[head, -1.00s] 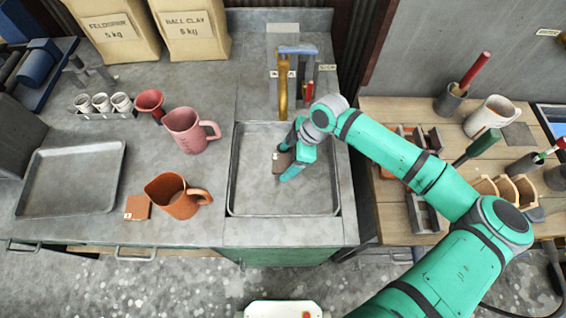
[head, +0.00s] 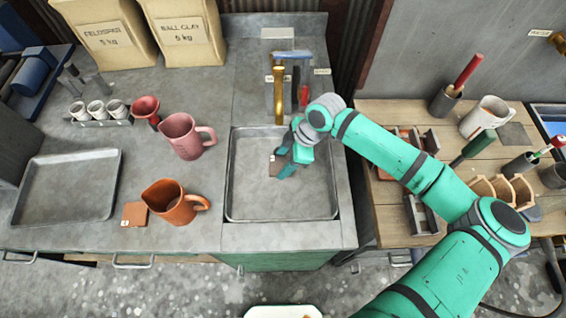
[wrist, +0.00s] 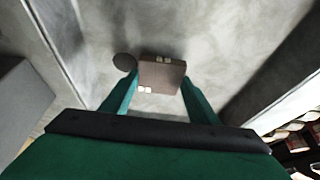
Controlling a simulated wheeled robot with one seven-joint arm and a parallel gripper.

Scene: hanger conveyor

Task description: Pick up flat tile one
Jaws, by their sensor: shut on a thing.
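A flat brown tile (head: 274,165) with small white marks is between the fingers of my gripper (head: 283,167), over the grey sink basin (head: 250,213). In the wrist view the tile (wrist: 161,76) lies between the two green fingers, and my gripper (wrist: 158,96) is shut on it. White marks show at its near and far edges; they are too small to read. In the head view my gripper hides part of the tile. A second, orange-brown flat tile (head: 135,213) with a white label lies on the bench left of the sink.
An orange pitcher (head: 170,202) stands beside the second tile. A pink mug (head: 182,138) and a red cup (head: 145,107) stand behind it. A brass tap (head: 278,95) rises behind the basin. An empty metal tray (head: 65,188) lies far left. The wooden bench at right is crowded.

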